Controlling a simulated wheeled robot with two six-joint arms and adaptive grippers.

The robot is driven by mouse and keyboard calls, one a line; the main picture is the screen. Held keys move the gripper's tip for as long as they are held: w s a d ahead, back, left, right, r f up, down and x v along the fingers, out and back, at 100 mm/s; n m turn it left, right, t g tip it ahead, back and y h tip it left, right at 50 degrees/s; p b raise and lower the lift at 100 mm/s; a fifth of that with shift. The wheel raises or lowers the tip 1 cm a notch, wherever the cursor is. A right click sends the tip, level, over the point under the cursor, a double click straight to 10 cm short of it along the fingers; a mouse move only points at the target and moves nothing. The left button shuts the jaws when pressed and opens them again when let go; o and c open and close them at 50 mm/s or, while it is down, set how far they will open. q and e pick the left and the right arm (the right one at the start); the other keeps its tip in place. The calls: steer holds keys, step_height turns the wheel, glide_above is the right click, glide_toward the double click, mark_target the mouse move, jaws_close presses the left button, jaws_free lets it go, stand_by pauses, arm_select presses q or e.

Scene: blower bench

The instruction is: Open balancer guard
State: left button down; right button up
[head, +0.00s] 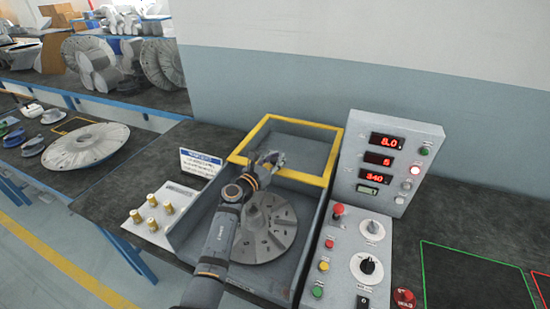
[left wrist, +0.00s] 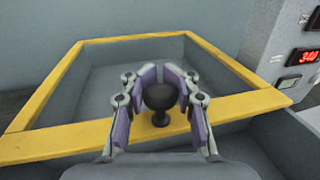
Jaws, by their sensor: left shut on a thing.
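The balancer guard is a yellow-edged frame (head: 310,180) over the back part of the grey balancer box (head: 308,238). In the left wrist view the yellow frame (left wrist: 52,143) spans the picture, with a dark round knob (left wrist: 160,97) on its near bar. My left gripper (head: 268,160) is at that near bar; its fingers (left wrist: 160,76) are shut around the knob. In the head view the gripper hides the knob. A grey slotted disc (head: 268,226) lies exposed in the box in front of the guard, partly behind my left arm. My right gripper is not in view.
A control panel (head: 345,255) with knobs and buttons and a display box (head: 385,162) with red digits stand right of the box. A small sign (head: 200,163) and several brass pegs (head: 152,200) are on the left. The dark bench (head: 462,225) has free room at right.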

arm_select(q)
steer(key=c, duration=1.1)
jaws_free()
steer(key=shift+a, duration=0.2)
steer(key=shift+c, duration=0.2)
steer(key=shift+o, duration=0.9)
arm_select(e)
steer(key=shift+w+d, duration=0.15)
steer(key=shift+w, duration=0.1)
arm_select(q)
steer(key=shift+d, duration=0.1)
steer(key=shift+s, duration=0.1)
steer(key=v, duration=1.2)
steer(key=shift+f, duration=0.1)
